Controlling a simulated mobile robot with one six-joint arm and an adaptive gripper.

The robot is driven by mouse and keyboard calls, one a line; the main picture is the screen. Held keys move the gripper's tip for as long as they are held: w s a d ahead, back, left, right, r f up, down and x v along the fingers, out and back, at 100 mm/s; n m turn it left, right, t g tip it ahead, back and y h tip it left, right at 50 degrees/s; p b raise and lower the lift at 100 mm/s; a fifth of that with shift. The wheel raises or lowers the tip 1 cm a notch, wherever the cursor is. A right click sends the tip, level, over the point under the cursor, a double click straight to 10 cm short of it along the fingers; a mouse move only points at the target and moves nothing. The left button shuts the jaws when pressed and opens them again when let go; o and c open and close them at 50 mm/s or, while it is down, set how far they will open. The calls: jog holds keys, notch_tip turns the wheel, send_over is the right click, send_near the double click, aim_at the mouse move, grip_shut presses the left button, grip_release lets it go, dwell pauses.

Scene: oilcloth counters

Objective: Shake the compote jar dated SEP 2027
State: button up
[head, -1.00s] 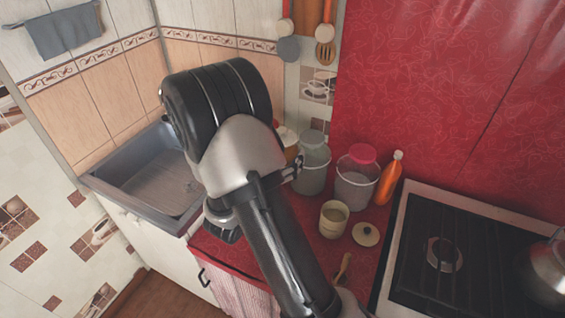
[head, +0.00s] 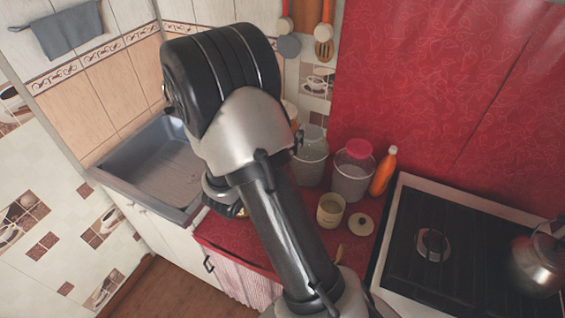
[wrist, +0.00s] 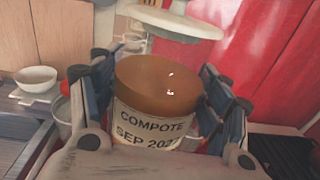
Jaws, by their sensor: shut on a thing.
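The compote jar (wrist: 150,118) fills the middle of the wrist view. It has a broad brown lid and a pale label reading COMPOTE and SEP 202, with the last digit hard to read at the label's edge. My gripper (wrist: 158,98) is shut on it, with a dark finger on each side of the jar. The lid faces the camera and the jar's lower part is hidden behind my gripper's body. In the head view my arm covers the gripper and most of what it holds.
The sink (head: 150,175) is left; the stove (head: 465,245) with a kettle (head: 540,262) is right.

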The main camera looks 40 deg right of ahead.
notch_tip(320, 180, down, 10)
jog(key=b, duration=0.7)
jog(key=shift+r, duration=0.25)
jog(key=shift+r, duration=0.1)
notch_tip(320, 180, up, 11)
jog(key=p, duration=0.8)
jog(key=shift+p, duration=0.35)
notch_tip(320, 180, down, 11)
jog(key=b, duration=0.9)
